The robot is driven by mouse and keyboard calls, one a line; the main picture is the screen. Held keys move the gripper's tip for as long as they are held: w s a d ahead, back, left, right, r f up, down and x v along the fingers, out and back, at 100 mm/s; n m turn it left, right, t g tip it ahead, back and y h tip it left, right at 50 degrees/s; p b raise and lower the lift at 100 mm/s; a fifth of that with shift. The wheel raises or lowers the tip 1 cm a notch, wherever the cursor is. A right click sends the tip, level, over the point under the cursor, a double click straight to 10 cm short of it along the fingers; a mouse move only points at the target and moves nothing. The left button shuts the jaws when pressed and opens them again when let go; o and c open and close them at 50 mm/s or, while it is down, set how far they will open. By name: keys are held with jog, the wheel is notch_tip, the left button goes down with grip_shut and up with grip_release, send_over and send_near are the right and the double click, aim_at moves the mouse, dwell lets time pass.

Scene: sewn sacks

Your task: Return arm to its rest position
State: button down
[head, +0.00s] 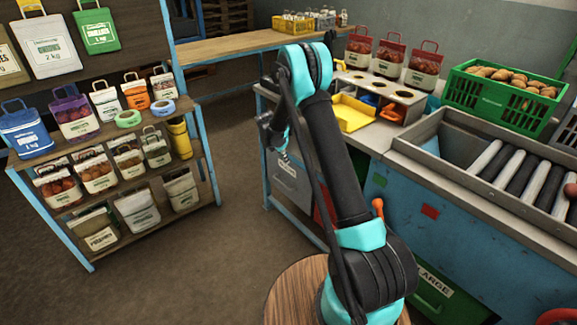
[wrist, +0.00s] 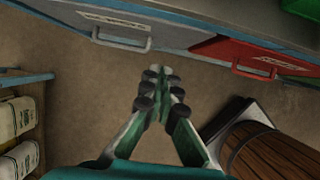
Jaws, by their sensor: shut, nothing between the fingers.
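My arm rises from a round wooden-topped base in the head view and bends over at its elbow. My gripper (head: 281,153) hangs to the left of the arm, in front of the workbench's left end and partly hidden behind my arm. In the wrist view my gripper (wrist: 160,76) points over the bare floor (wrist: 85,85). Its fingers meet at the tips, with nothing between them. It appears apart from the bench and the shelf.
A shelf rack (head: 88,212) with several sacks stands at left. The workbench (head: 467,213) at right bears a green crate (head: 490,97) of potatoes, a yellow tray (head: 352,113) and several bags. Grey (wrist: 118,38) and red (wrist: 240,58) drawers face my gripper. Open floor lies between.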

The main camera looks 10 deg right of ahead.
jog(key=s+d+r+m+y, duration=0.1)
jog(key=s+d+r+m, duration=0.3)
jog(key=s+r+m, duration=0.35)
jog(key=s+d+r+m+y, duration=0.1)
jog(key=s+d+r+m, duration=0.25)
jog(key=s+r, duration=0.55)
jog(key=s+d+m+t+y, duration=0.1)
jog(key=s+m, duration=1.2)
jog(key=s, duration=1.5)
jog(key=shift+d+f+m+t+y, duration=0.3)
jog(key=shift+d+f+m+t, duration=0.15)
jog(key=shift+d, duration=0.45)
